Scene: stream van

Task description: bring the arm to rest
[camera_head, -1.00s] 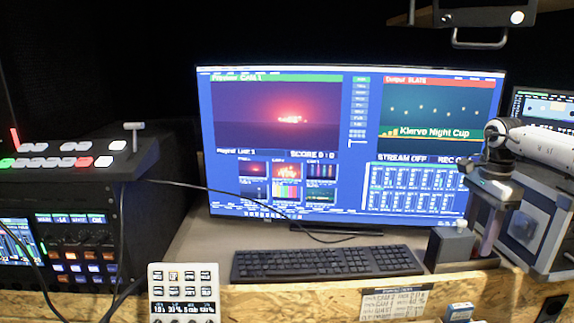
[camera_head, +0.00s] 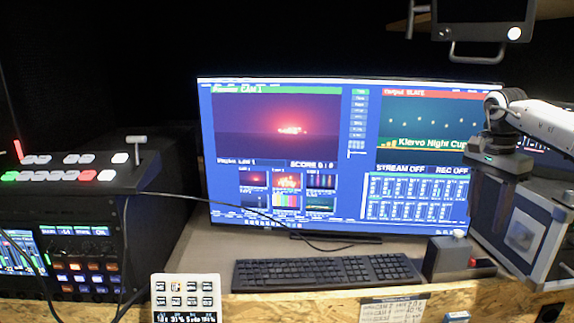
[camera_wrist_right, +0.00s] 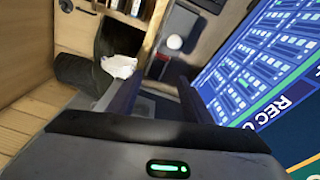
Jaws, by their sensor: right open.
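My right arm (camera_head: 545,122) comes in from the right edge in the head view. My right gripper (camera_head: 488,205) points down in front of the monitor's right edge, above a small grey box (camera_head: 445,258) with a red button and a white knob. In the right wrist view my right gripper (camera_wrist_right: 157,88) shows its two dark fingers apart with nothing held between them. The white knob (camera_wrist_right: 174,42) shows beyond the fingers there. My left gripper is not in view.
A large monitor (camera_head: 290,165) stands behind a keyboard (camera_head: 325,270). A video switcher (camera_head: 75,175) is at the left, a silver-edged case (camera_head: 525,232) at the right. A smaller screen with a handle (camera_head: 480,22) hangs above. A button panel (camera_head: 186,297) stands at the front.

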